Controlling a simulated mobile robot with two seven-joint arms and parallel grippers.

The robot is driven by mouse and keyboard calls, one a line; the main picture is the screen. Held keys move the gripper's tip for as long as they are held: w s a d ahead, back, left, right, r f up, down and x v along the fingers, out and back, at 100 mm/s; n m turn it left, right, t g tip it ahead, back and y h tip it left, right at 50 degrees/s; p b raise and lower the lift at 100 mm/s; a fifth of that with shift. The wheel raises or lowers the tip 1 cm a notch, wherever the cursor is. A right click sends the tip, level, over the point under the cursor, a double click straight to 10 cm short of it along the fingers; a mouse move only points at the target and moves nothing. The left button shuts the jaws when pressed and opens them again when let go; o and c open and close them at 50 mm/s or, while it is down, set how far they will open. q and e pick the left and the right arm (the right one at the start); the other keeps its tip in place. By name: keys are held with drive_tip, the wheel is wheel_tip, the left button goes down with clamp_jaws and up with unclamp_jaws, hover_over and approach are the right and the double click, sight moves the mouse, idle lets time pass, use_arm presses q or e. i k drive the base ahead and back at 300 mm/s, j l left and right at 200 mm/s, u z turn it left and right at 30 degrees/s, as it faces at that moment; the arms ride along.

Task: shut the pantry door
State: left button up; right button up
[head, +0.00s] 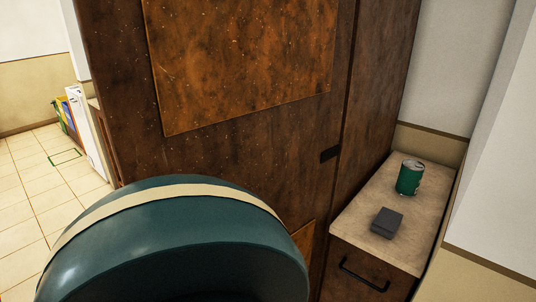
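A tall dark-brown wooden door (240,150) with a lighter orange-brown inset panel (245,60) fills the middle of the head view; it appears to be the pantry door. A small dark handle (329,154) sits near its right edge. A narrow dark seam runs down beside the handle, next to a brown wooden side panel (380,90). I cannot tell whether the door is fully shut or slightly ajar. Its lower part is largely hidden. Neither of my grippers is in view.
A large rounded teal object (180,250) with a cream band stands close in front, covering the lower left. At right, a low cabinet (350,218) holds a green can (409,178) and a dark box (387,222). Tiled floor (30,190) is open at left.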

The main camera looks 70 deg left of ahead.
sight(250, 95)
drive_tip(key=k+u, duration=0.15)
drive_tip(key=u, duration=1.35)
drive_tip(key=i+j+u, duration=0.15)
drive_tip(key=j+u, duration=0.25)
drive_tip(key=l, duration=0.1)
